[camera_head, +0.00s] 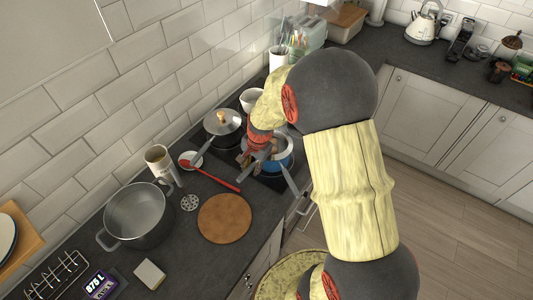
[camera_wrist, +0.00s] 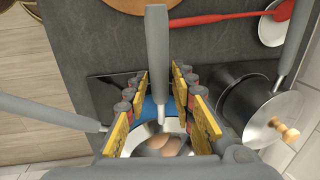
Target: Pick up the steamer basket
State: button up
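A blue-rimmed pot (camera_head: 284,160) stands on the dark hob, partly hidden by my arm. In the wrist view, its blue and white rim (camera_wrist: 133,143) shows beyond my fingers, with brownish round food inside. A long grey handle (camera_wrist: 157,50) rises between my fingers, and a second grey handle (camera_wrist: 50,114) comes in from the left. I cannot tell clearly which handle belongs to the steamer basket; the basket itself is mostly hidden. My gripper (camera_wrist: 160,88) is open over the pot, its yellow pads either side of the first handle with a gap showing.
A lidded pan (camera_head: 224,122) stands close behind the pot. A red spoon (camera_head: 214,176) and round wooden board (camera_head: 225,218) lie nearby. A large grey pot (camera_head: 138,214) stands further left. The tiled wall runs along the back.

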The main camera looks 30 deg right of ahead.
grip_shut()
dwell(0.6)
